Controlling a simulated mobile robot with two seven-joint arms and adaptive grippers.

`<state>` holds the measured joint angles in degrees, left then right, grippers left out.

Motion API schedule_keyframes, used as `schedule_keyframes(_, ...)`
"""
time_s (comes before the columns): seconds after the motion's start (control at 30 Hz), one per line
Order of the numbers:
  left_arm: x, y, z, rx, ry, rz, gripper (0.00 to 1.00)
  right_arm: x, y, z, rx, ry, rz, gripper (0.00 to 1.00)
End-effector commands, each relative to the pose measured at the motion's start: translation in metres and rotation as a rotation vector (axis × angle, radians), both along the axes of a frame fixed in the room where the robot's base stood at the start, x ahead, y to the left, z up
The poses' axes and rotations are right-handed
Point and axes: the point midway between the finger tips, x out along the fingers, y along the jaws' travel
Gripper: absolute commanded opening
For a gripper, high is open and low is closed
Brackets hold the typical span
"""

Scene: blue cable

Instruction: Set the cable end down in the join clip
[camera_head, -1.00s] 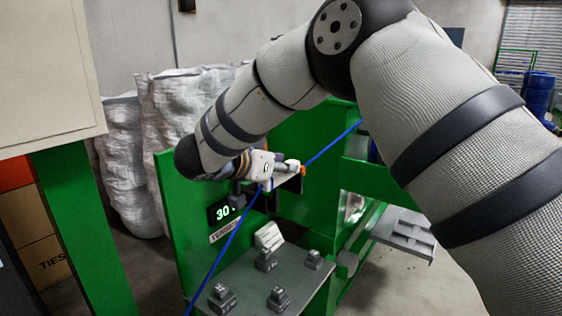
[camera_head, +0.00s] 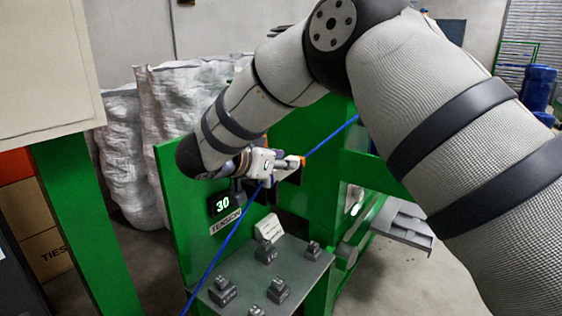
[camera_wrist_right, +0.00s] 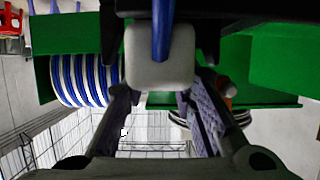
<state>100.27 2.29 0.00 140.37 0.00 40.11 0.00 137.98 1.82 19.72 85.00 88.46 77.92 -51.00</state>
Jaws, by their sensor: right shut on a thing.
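My right gripper is shut on the cable beside the green panel, above and behind the clip plate. In the right wrist view the blue cable (camera_wrist_right: 163,30) meets a white rounded block (camera_wrist_right: 160,68) at the fingers (camera_wrist_right: 160,112). Several dark grey clips, such as this one (camera_head: 266,253), stand on the grey plate (camera_head: 245,270). I cannot tell which is the join clip. My left gripper is not in view.
A display reading 30 (camera_head: 222,205) is on the green panel (camera_head: 172,200). A grey tray (camera_head: 405,225) is at right. White sacks (camera_head: 180,110) stand behind. A blue-white striped spool (camera_wrist_right: 85,80) shows in the wrist view.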

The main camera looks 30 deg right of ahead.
Motion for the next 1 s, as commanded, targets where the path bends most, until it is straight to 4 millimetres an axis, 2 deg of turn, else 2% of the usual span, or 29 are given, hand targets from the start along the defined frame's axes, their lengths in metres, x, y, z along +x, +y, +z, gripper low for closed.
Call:
schedule_keyframes(0.67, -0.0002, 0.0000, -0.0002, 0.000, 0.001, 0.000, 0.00, 0.0000, 0.0000, -0.0077, 0.000, 0.000, 0.000, 0.00)
schedule_keyframes(0.7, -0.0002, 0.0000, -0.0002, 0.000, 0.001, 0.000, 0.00, 0.0000, 0.0000, -0.0077, 0.000, -0.001, 0.000, 0.29)
schedule_keyframes(0.8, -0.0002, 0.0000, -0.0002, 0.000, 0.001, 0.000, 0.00, 0.0000, 0.0000, -0.0077, 0.000, 0.000, 0.000, 0.48)
schedule_keyframes(1.0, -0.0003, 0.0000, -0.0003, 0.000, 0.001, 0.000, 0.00, 0.0007, 0.0005, -0.0074, 0.000, -0.002, 0.002, 0.48)
